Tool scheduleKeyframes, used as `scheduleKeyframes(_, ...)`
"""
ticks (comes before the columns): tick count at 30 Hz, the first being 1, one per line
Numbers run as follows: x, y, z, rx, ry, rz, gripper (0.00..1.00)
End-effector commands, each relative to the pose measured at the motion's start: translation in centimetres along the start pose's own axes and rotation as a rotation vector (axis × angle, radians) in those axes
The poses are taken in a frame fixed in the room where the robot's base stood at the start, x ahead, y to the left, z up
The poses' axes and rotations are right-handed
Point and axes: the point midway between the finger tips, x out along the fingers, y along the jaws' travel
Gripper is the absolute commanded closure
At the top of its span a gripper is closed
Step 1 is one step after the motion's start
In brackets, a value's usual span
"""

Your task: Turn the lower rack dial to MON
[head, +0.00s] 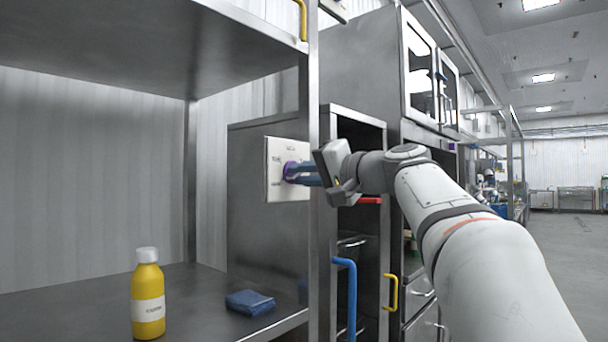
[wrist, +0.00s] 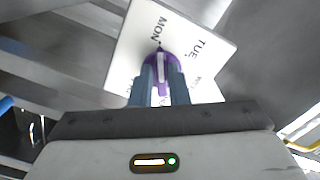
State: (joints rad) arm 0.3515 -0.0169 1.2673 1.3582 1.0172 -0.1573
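The dial (head: 289,171) is a purple knob on a white plate (head: 274,150) fixed to the side of a grey metal cabinet. In the wrist view the dial (wrist: 160,57) has a white stripe that points up toward the printed word MON. TUE is printed to the right of MON on the plate (wrist: 211,68), and more lettering below TUE is too small to read. My gripper (head: 296,173) has its blue fingers at the plate. In the wrist view my gripper (wrist: 160,75) has one finger on each side of the dial's raised middle and looks closed on it.
A shelf post (head: 313,250) stands close to my gripper. Blue (head: 350,290) and yellow (head: 391,292) handles stick out below.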

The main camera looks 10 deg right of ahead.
Motion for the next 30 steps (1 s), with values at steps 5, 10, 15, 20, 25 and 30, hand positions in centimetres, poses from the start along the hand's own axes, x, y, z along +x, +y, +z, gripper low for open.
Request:
scheduleKeyframes(5,0.0,-0.1,0.0,0.001,0.002,-0.001,0.70)
scheduleKeyframes(10,0.0,-0.1,-0.1,0.001,0.003,-0.002,0.67)
scheduleKeyframes(15,-0.5,-0.1,-0.1,0.001,0.005,-0.002,0.67)
scheduleKeyframes(20,-2.8,-0.2,-0.1,0.000,0.008,0.000,0.67)
scheduleKeyframes(25,-5.7,-0.1,-0.1,0.000,0.008,0.000,0.67)
scheduleKeyframes(30,-7.4,-0.1,0.0,0.001,0.005,-0.001,0.67)
